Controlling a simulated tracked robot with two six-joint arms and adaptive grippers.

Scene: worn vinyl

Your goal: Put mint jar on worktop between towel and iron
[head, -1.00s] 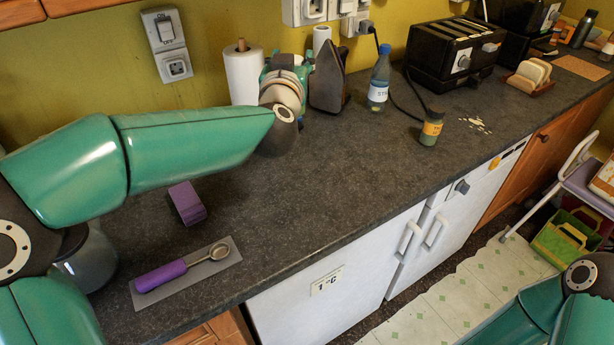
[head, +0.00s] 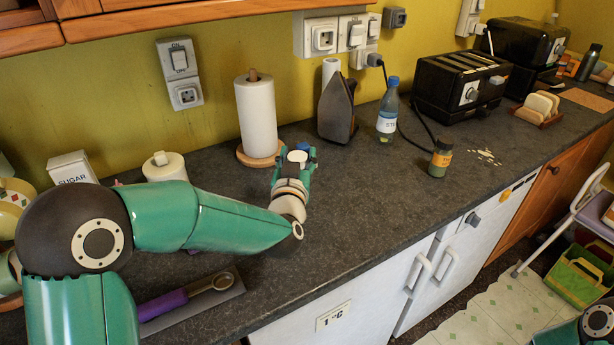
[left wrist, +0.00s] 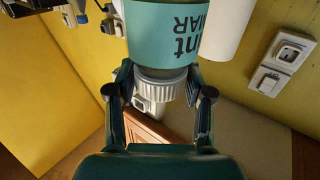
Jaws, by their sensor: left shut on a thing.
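My left gripper (head: 296,160) is shut on the mint jar, in front of the gap between towel and iron. The jar (left wrist: 165,28) shows in the left wrist view with a teal label, upside down there, and a white ridged lid between the fingers. In the head view the fingers mostly hide it; I cannot tell whether it touches the worktop. The towel (head: 257,120), a white paper roll on a wooden stand, is to the left and behind. The dark iron (head: 337,110) stands upright to the right and behind. The grey worktop (head: 360,205) is speckled. My right gripper is out of view.
A blue-capped bottle (head: 387,112) and a spice jar (head: 440,158) stand right of the iron, near a cable and a black toaster (head: 460,84). A purple-handled scoop (head: 165,304) lies at the front left. Worktop is clear right of my gripper.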

